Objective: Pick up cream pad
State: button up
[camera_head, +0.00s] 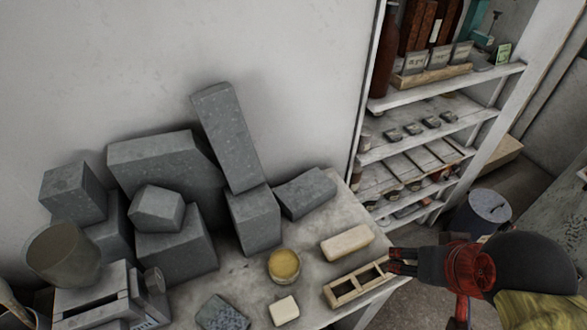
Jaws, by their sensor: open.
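Two cream pieces lie on the grey table, and I cannot tell for sure which is the cream pad. A long, rounded cream block (347,243) lies near the right edge. A smaller, paler cream square (284,310) lies at the front. My gripper (393,262) comes in from the right at the table's right edge. It is open, its fingers point left, and nothing shows between them. It is just right of the long block and apart from it, close to the end of a wooden frame. The small square is farther off, to the lower left.
The wooden frame (356,285) with open compartments lies in front of the long block. A round tin with yellow contents (284,266) stands left of it. Grey stone blocks (256,220) crowd the back left. A shelf unit (425,128) stands beyond the table's right end.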

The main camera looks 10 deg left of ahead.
aim_at(285, 310)
jog(key=k+u, duration=0.1)
jog(key=u, duration=0.25)
jog(key=k+j+u, duration=0.1)
jog(key=u, duration=0.25)
jog(key=k+j+u, duration=0.1)
jog(key=u, duration=0.3)
